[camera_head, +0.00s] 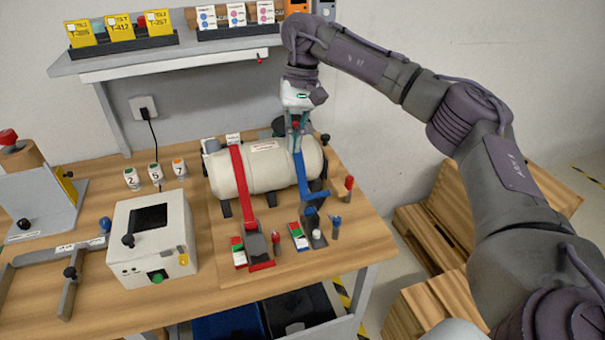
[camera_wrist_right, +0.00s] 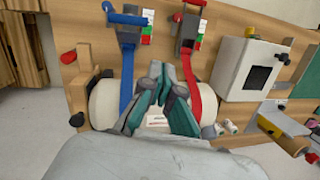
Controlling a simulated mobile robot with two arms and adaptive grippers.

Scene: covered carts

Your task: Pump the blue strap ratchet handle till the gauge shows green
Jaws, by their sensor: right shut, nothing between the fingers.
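The blue strap (camera_head: 301,175) runs over a cream tank (camera_head: 262,168) on the workbench. Its ratchet, with a blue handle (camera_head: 316,195), is at the tank's front. The blue handle also shows at the top of the right wrist view (camera_wrist_right: 127,17). A small gauge block with red, green and white parts (camera_head: 298,238) sits left of that ratchet. My right gripper (camera_head: 298,148) is above the tank by the blue strap, apart from the handle; its shut, empty fingers also show in the right wrist view (camera_wrist_right: 163,72). My left gripper is out of view.
A red strap (camera_head: 241,180) with its own ratchet and gauge block (camera_head: 239,252) lies left of the blue one. A red-topped post (camera_head: 349,186) stands right of the blue ratchet. A white box (camera_head: 153,240) is at left; a shelf (camera_head: 170,55) is behind.

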